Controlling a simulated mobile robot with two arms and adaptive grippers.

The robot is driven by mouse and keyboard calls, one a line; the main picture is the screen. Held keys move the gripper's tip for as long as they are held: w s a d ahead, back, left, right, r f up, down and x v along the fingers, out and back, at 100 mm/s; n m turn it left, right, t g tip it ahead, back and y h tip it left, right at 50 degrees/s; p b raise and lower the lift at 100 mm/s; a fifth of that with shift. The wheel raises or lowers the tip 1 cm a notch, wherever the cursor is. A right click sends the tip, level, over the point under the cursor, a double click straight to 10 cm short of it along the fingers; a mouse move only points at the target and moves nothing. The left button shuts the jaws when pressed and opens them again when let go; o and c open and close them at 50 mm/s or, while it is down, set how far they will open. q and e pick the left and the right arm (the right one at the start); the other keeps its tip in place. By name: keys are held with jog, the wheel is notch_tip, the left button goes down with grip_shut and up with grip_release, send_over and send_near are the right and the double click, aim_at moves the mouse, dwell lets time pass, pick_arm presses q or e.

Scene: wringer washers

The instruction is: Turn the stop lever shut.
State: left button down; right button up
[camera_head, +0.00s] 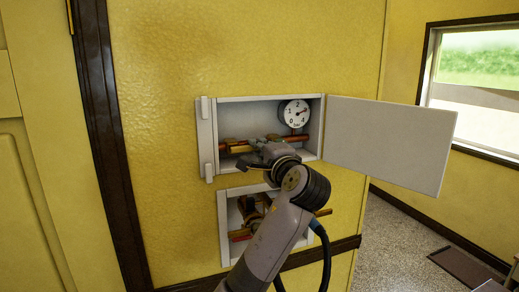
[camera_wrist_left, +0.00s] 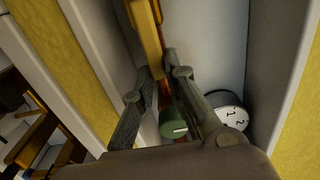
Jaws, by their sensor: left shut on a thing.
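A shallow white wall box (camera_head: 260,98) stands open, with copper and brass pipework inside. My left gripper (camera_head: 262,152) reaches into it from below and hides the middle of the pipe. In the left wrist view, the two fingers of my left gripper (camera_wrist_left: 151,62) are shut on a yellow bar, which I take for the stop lever (camera_wrist_left: 150,40). A green round part (camera_wrist_left: 172,123) shows between the fingers, lower down. My right gripper is in neither view.
A round pressure gauge (camera_head: 294,113) sits at the box's right; it also shows in the left wrist view (camera_wrist_left: 228,112). The box's white door (camera_head: 390,142) is swung open to the right. A second white box (camera_head: 224,225) with pipework lies below, partly hidden by my arm.

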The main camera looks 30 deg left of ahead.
pick_arm(q)
jog(key=shift+f, duration=0.2)
jog(key=c, duration=1.6)
grip_release()
jog(key=shift+r, duration=0.1)
jog(key=v, duration=1.2)
jog(key=shift+d, duration=0.1)
